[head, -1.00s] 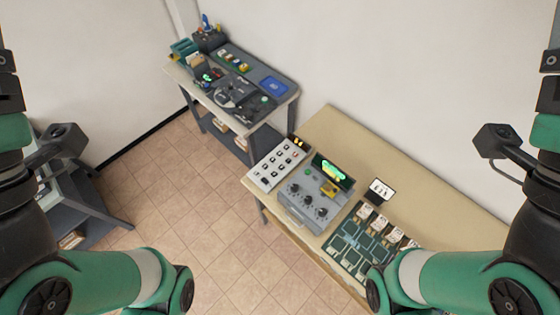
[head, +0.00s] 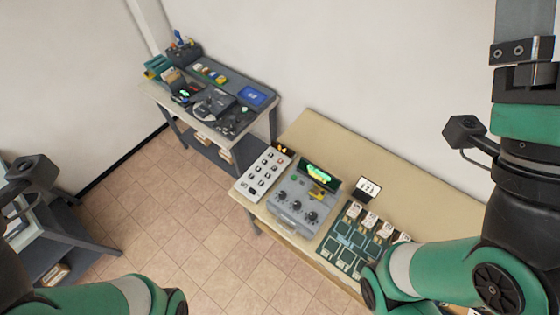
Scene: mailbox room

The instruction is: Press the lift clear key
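A pale keypad panel (head: 262,173) with several dark square keys and a small orange display (head: 281,148) lies at the left end of the beige table. Its key labels are too small to read, so I cannot tell which key is the lift clear key. My arms show at the left and right edges of the head view. Neither gripper's fingers are in the picture, and nothing of mine touches the panel.
A grey device (head: 302,199) with knobs and a green display stands right of the keypad. A green board (head: 352,242) with cards and a small sign (head: 368,189) lie farther right. A grey workbench (head: 222,100) stands behind left. Tiled floor (head: 180,220) is open in front.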

